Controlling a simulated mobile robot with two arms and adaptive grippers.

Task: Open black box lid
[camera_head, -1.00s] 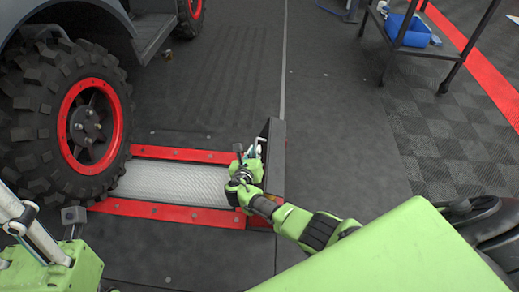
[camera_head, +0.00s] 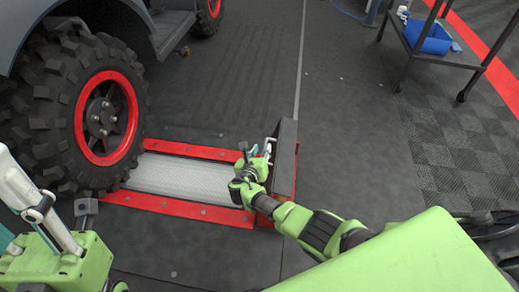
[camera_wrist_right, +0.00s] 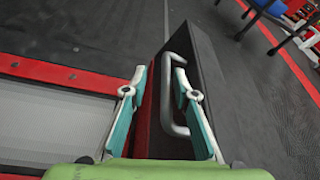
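The black box (camera_head: 284,158) stands at the right end of the roller. In the right wrist view its dark side (camera_wrist_right: 215,75) carries a grey bar handle (camera_wrist_right: 168,88). My right gripper (camera_head: 266,149) is at the box's left side. In the right wrist view its two white and teal fingers (camera_wrist_right: 159,68) are apart, with the handle between them. I see a gap between the left finger and the handle; whether the right finger touches it is unclear. My left gripper (camera_head: 28,196) shows only partly at the left edge, away from the box; its fingertips are cut off.
A metal roller (camera_head: 185,175) with red rails lies left of the box. A large tyre (camera_head: 62,120) with a red rim stands beside it. The floor right of the box is clear.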

